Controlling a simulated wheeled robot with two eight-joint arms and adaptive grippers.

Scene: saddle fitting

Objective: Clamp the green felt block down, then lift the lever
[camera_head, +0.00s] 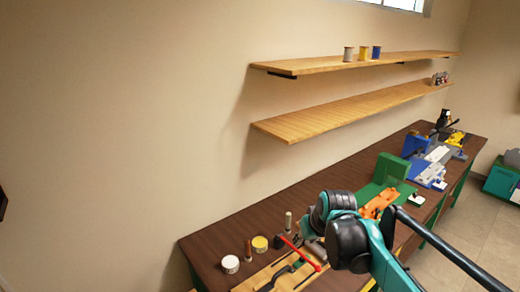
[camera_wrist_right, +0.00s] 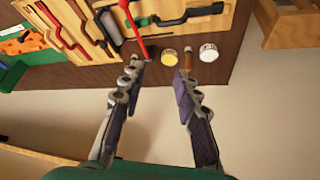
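My right arm reaches over the bench in the head view, its joints hiding part of the bench top. My right gripper (camera_wrist_right: 160,72) is open in the right wrist view, with nothing between its fingers. A green upright block-shaped piece (camera_head: 392,167) stands on a green base farther along the bench, beyond my right arm. I cannot tell whether it is the felt block. An orange piece (camera_head: 379,203) lies in front of it. Green and orange parts (camera_wrist_right: 22,43) also show at the wrist view's left edge. I cannot make out the lever or a clamp clearly. My left gripper is out of view.
The dark bench (camera_head: 215,245) carries a wooden tool board (camera_wrist_right: 100,22), a red-handled tool (camera_wrist_right: 140,32), a yellow-topped tin (camera_wrist_right: 170,56) and a white-topped tin (camera_wrist_right: 208,53). A blue machine (camera_head: 430,165) stands at the far end. Two wooden shelves (camera_head: 330,112) hang above.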

